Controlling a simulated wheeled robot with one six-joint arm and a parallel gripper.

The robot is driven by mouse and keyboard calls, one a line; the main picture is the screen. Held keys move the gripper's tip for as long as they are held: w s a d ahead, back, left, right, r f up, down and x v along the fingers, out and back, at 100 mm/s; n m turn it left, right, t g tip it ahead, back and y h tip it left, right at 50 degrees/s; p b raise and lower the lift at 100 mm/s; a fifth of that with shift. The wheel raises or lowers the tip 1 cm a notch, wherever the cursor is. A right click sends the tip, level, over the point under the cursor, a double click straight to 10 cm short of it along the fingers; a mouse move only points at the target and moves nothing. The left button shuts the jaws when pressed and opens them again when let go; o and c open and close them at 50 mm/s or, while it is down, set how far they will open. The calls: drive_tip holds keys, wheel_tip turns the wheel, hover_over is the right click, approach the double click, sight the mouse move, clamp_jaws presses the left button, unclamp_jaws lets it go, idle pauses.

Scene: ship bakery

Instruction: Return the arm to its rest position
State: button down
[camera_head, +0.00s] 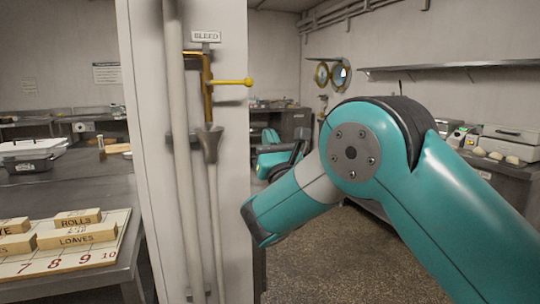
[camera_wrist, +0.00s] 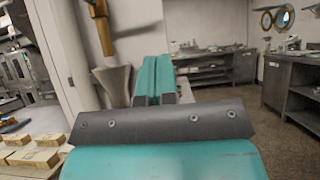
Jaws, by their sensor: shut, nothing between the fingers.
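My arm (camera_head: 455,205) comes in from the lower right of the head view, in teal with a grey bolted joint. It is bent, and one link slopes down to the left in front of the white column. In the wrist view my gripper (camera_wrist: 155,65) shows as two teal fingers side by side with no object between them. They are beyond a dark bolted bracket and point ahead. Teal and black parts also show behind the arm in the head view, partly hidden by it. The gripper appears clear of the surfaces around it.
A white column (camera_head: 137,130) carries pipes, a yellow-handled valve (camera_head: 235,82) under a BLEED sign (camera_head: 205,37), and a grey funnel (camera_head: 210,143). At left, labelled wooden blocks (camera_head: 76,237) lie on a numbered board (camera_head: 112,246). A counter (camera_head: 515,170) stands at right. Open floor (camera_head: 350,260) lies between.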

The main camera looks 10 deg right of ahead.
drive_tip(key=d+r+m+g+h+p, duration=0.3)
drive_tip(key=d+m+h, duration=0.55)
drive_tip(key=m, duration=0.55)
drive_tip(key=s+d+f+m+g+p, duration=0.2)
drive_tip(key=s+d+f+m+g, duration=0.15)
drive_tip(key=m+g, duration=0.4)
drive_tip(key=s+a+f+m+g+y+p, duration=0.1)
drive_tip(key=s+m+g, duration=0.4)
drive_tip(key=s, duration=1.3)
drive_tip(key=s+a+f+m+g+y+p, duration=0.2)
drive_tip(key=s+g, duration=0.7)
drive_tip(key=s, duration=0.9)
drive_tip(key=a+m+y+p, duration=0.1)
drive_tip(key=m+y+p, duration=0.1)
drive_tip(key=m+y, duration=0.1)
drive_tip(key=shift+s+a+y, duration=0.2)
drive_tip(key=shift+a+y, duration=0.15)
